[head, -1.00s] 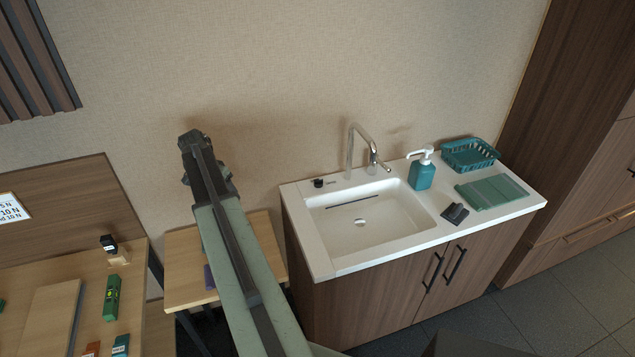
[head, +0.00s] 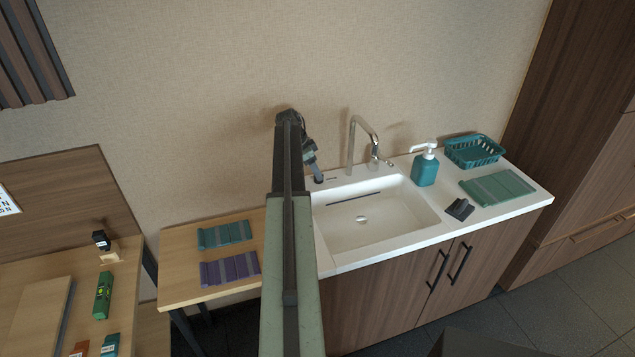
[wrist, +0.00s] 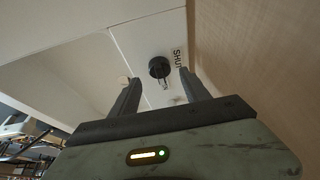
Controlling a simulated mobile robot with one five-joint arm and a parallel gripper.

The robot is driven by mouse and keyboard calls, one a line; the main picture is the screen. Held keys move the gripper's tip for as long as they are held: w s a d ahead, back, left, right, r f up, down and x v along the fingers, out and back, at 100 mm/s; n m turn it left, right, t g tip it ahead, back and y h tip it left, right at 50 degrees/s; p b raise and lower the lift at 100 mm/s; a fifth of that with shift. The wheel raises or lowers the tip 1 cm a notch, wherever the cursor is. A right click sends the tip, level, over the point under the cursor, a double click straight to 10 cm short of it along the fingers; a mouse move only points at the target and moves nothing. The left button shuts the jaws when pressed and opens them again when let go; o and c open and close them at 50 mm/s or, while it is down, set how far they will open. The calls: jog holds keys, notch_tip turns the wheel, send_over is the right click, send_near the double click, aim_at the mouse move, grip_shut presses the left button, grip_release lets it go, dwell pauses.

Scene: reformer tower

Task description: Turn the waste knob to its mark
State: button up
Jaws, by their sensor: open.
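The waste knob (wrist: 159,67) is a round black knob on the white sink top in the wrist view. Black lettering reading "SHU", partly cut off by a finger, stands just right of it. A small shiny piece shows just below the knob; I cannot tell what it is. My gripper (wrist: 158,82) is open, with one finger on each side of the knob in the picture and nothing held. I cannot tell how far it is from the knob. In the head view my gripper (head: 316,174) is at the sink's back left corner and hides the knob.
The tap (head: 353,145) rises right of my gripper, behind the basin (head: 375,220). A teal soap bottle (head: 425,168), a teal basket (head: 473,152) and a green mat (head: 497,188) stand further right. The wall is close behind. A side table (head: 190,280) is left.

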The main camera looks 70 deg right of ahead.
jog(key=b+x, duration=0.1)
jog(key=x, duration=0.1)
jog(key=shift+f, duration=0.45)
jog(key=shift+r, duration=0.15)
